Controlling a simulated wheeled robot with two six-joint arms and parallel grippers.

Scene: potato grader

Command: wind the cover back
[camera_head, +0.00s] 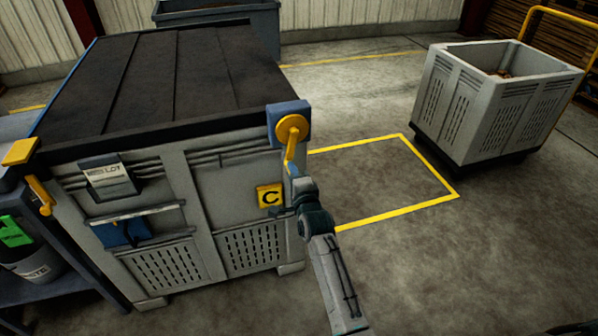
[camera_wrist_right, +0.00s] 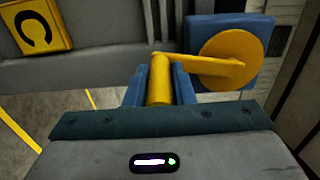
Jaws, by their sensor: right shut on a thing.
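A grey crate (camera_head: 200,190) stands at the left with a black slatted cover (camera_head: 165,75) drawn over its top. A yellow crank (camera_head: 291,135) sits on a blue mount (camera_head: 304,112) at the crate's near right top corner, its arm hanging down. In the right wrist view, the crank's disc (camera_wrist_right: 236,62) and yellow handle (camera_wrist_right: 160,78) show. My right gripper (camera_head: 297,188) is shut on the handle, which lies between its blue fingers in the wrist view (camera_wrist_right: 160,92). My left gripper is not in view.
A yellow C plate (camera_head: 270,197) is on the crate front, left of my right gripper. A blue bench (camera_head: 60,285) with a bucket stands at the left. A pale crate (camera_head: 490,105) stands at the right. Floor (camera_head: 450,260) at the lower right is clear.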

